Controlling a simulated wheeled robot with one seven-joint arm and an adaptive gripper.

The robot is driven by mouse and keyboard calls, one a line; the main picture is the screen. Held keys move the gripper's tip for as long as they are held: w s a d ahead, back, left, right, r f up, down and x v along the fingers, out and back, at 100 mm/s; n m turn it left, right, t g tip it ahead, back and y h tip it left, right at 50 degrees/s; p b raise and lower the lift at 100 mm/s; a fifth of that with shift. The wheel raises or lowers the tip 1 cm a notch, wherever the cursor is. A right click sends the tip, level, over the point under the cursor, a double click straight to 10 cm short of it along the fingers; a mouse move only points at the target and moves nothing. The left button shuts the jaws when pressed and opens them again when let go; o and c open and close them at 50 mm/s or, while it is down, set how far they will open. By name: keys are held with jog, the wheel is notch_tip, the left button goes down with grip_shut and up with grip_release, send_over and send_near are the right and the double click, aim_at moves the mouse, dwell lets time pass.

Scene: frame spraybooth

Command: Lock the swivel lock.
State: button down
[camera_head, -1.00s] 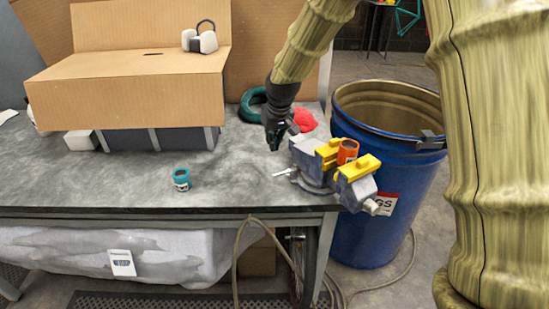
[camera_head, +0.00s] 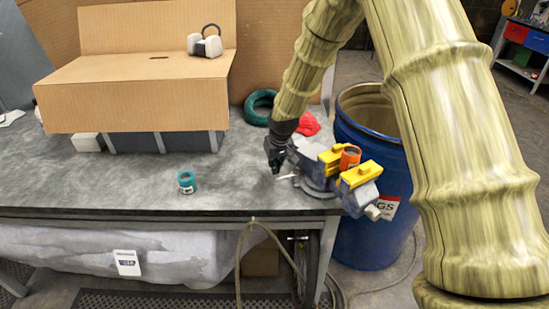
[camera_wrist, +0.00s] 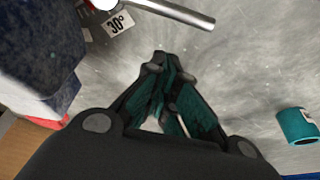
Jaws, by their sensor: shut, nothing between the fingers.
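A grey vise (camera_head: 318,172) with yellow jaw covers stands at the right end of the bench. The swivel lock appears to be the thin silver lever (camera_head: 286,177) that sticks out left from the vise's base. In the wrist view the lever (camera_wrist: 172,12) crosses the top, beside a "30°" label (camera_wrist: 119,24). My gripper (camera_head: 277,171) is low over the bench, just left of the lever's free end. In the wrist view its fingertips (camera_wrist: 162,62) are together and empty, apart from the lever. The lever's pivot is cut off at the top of the wrist view.
An orange cylinder (camera_head: 349,157) sits between the yellow jaws. A teal cup (camera_head: 187,182) stands left on the bench and also shows in the wrist view (camera_wrist: 297,126). A red cloth (camera_head: 308,124) and green coil (camera_head: 259,108) lie behind. A blue drum (camera_head: 372,240) stands right.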

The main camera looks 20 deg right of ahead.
jog(key=s, duration=0.1)
jog(key=s+r+p, duration=0.1)
jog(key=s, duration=0.1)
jog(key=shift+d+r, duration=0.1)
jog(key=shift+s, duration=0.15)
dwell(0.4)
